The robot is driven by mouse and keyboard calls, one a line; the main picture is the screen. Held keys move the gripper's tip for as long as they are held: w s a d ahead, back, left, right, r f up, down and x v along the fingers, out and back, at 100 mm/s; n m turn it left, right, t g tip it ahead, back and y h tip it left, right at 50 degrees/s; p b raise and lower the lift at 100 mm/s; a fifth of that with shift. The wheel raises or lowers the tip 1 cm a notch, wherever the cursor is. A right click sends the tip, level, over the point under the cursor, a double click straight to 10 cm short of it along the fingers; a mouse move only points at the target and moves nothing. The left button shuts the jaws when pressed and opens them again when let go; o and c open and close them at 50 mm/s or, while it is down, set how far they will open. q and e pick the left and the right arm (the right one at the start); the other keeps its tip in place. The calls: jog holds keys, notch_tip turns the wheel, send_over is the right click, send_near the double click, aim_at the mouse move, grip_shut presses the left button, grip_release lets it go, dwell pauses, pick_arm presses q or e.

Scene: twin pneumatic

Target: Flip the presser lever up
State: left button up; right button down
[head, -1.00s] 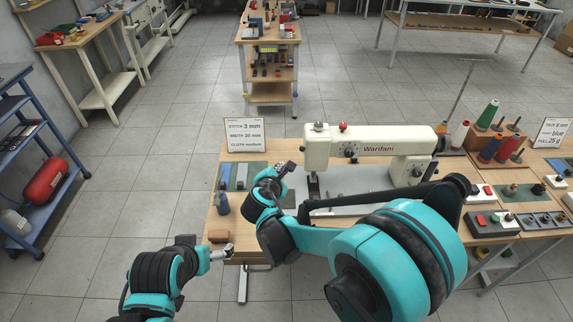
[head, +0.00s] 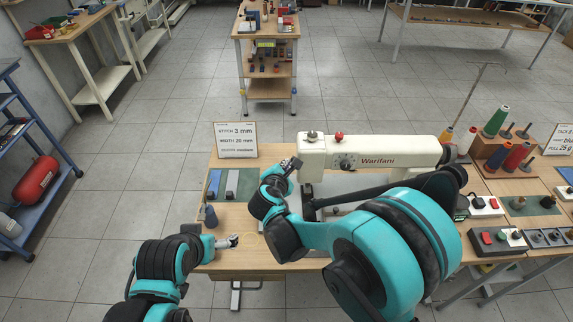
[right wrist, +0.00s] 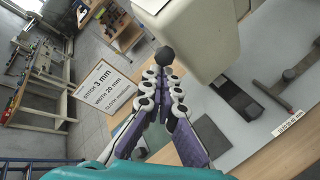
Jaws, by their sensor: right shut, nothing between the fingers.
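The white sewing machine (head: 370,152) marked Warifani stands on the wooden table. My right gripper (head: 293,163) is at the left side of its head. In the right wrist view the right gripper (right wrist: 165,78) is shut and empty, its fingers converging to a point. A dark round knob (right wrist: 164,56), which looks like the end of the presser lever, shows just beyond the fingertips, beside the white machine head (right wrist: 203,40). I cannot tell whether they touch. The lever's stem is hidden. My left gripper (head: 231,241) is low over the table's front left edge; its opening is unclear.
A sign card (head: 235,140) stands at the table's back left. Thread spools (head: 496,120) and switch boxes (head: 497,240) are at the right.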

jog(key=w+r+g+p, duration=0.1)
jog(key=g+p, duration=0.1)
jog(key=w+r+g+p, duration=0.1)
jog(key=r+g+p, duration=0.1)
jog(key=p, duration=0.1)
jog(key=shift+d, duration=0.1)
jog(key=shift+w, duration=0.1)
dwell(0.4)
